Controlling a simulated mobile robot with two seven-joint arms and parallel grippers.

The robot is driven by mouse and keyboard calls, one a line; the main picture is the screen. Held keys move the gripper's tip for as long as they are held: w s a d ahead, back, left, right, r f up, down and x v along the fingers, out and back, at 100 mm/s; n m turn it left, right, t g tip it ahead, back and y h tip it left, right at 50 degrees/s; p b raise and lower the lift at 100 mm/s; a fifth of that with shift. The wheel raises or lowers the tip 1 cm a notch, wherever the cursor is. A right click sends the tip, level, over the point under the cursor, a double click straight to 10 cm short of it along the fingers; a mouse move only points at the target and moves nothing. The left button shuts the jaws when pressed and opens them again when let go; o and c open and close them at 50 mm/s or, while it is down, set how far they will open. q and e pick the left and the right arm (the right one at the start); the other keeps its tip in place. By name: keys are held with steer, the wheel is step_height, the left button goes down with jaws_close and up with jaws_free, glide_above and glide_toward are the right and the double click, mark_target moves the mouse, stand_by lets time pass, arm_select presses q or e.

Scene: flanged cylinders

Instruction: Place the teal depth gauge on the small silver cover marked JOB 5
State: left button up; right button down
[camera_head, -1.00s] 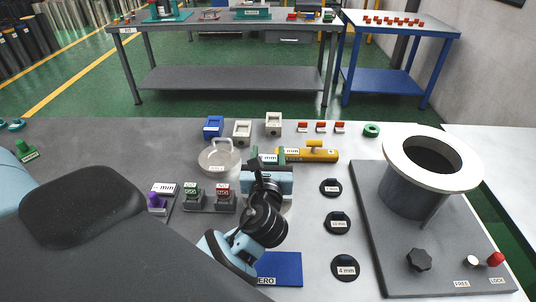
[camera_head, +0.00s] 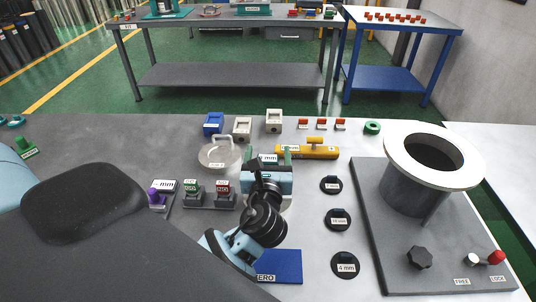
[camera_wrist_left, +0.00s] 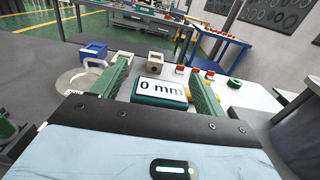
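The teal depth gauge, its display reading 0 mm (camera_wrist_left: 160,89), lies between the green fingers of my left gripper (camera_wrist_left: 160,85) in the left wrist view. A narrow gap shows beside it, so the fingers look open around it. In the head view my left gripper (camera_head: 270,156) is at the table's middle, with the gauge's display (camera_head: 268,159) between its fingertips. A pale round rim (camera_head: 289,201) shows behind my wrist; most of it is hidden. A silver cover with a handle (camera_head: 217,156) lies left of the gripper; its label is too small to read. My right gripper is not in view.
A yellow gauge (camera_head: 318,153) lies just right of the fingers. Black discs (camera_head: 338,220) and a grey plate with a flanged cylinder (camera_head: 420,185) stand to the right. Blue and white blocks (camera_head: 242,128) are behind. A blue ZERO plate (camera_head: 288,267) is in front.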

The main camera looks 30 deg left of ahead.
arm_select(q)
steer(key=shift+s+d+f, duration=0.1)
steer(key=shift+s+d, duration=0.15)
steer(key=shift+s, duration=0.1)
steer(key=v, duration=0.7)
steer(key=shift+s, duration=0.1)
stand_by(0.4)
